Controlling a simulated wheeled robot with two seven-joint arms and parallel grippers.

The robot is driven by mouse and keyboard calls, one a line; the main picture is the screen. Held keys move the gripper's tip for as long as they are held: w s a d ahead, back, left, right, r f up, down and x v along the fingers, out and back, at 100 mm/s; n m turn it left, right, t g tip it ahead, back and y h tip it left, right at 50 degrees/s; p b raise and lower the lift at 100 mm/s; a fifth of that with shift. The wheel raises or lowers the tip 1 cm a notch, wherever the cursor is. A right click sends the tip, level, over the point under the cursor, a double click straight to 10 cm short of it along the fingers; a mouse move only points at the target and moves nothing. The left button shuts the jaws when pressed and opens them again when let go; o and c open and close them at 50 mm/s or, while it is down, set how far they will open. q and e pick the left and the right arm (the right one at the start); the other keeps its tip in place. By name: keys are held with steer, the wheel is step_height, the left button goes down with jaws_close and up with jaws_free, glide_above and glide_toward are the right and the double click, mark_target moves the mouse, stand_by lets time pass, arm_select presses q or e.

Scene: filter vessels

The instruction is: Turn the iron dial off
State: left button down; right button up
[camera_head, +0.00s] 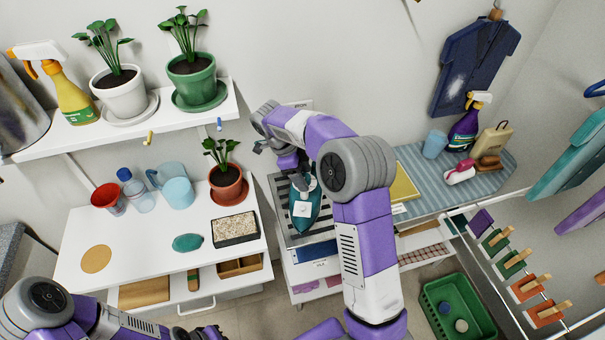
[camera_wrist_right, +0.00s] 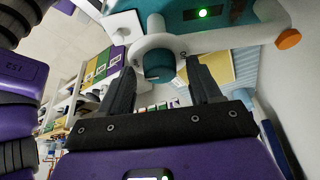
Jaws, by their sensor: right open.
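The teal and white iron (camera_head: 305,212) rests on a dark striped stand (camera_head: 328,225) at the middle. In the right wrist view its teal body (camera_wrist_right: 196,22) shows a lit green light and an orange knob (camera_wrist_right: 288,39). The round teal dial (camera_wrist_right: 158,62), with a small pale pointer, sits by the white handle (camera_wrist_right: 150,43). My right gripper (camera_wrist_right: 160,78) is open, its fingers on either side of the dial in the picture; I see no clear contact. In the head view this gripper (camera_head: 286,160) is above the iron, partly hidden. My left gripper (camera_head: 205,332) is at the bottom edge, unclear.
A white table (camera_head: 140,225) on the left holds cups, a pitcher and a potted plant (camera_head: 226,178). A striped ironing board (camera_head: 455,185) with a spray bottle (camera_head: 465,130) stands right. A green basket (camera_head: 455,305) is on the floor. A shelf (camera_head: 150,125) hangs upper left.

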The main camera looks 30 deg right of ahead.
steer(key=c, duration=1)
